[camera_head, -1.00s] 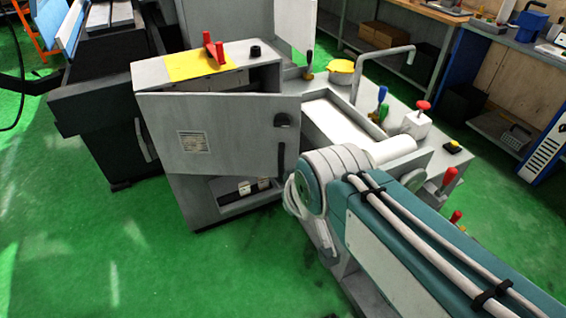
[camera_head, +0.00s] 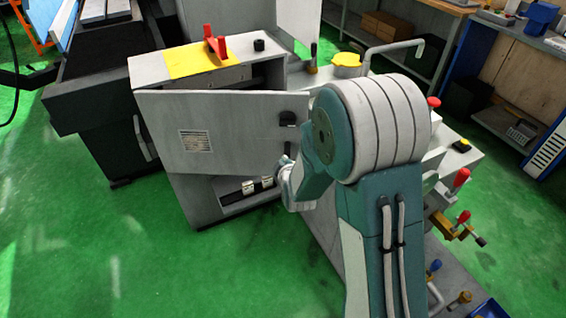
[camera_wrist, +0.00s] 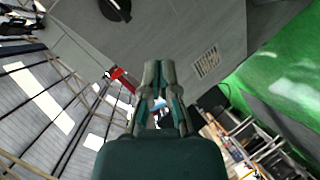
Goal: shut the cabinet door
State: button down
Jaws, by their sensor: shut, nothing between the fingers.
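In the wrist view the door (camera_wrist: 165,28) fills the upper middle, with the label (camera_wrist: 207,63) at right and the knob (camera_wrist: 115,8) at top left. My gripper (camera_wrist: 159,66) is shut and empty, over the door face in that view. I cannot tell whether it touches the door. My arm hides the gripper's fingers in the head view.
The grinder bed, with a bent pipe (camera_head: 395,45) and red-handled clamps (camera_head: 461,178), lies right. A dark machine (camera_head: 95,115) stands left. Green floor (camera_head: 120,250) in front is clear.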

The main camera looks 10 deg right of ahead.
notch_tip(320, 180, down, 11)
jog(key=a+n+t, duration=0.1)
jog(key=n+t, duration=0.2)
jog(key=n, duration=0.2)
jog(key=w+d+f, duration=0.2)
jog(key=w, duration=1)
jog(key=shift+d+f+h, duration=0.15)
jog(key=shift+d+h, duration=0.05)
jog(key=shift+h, duration=0.1)
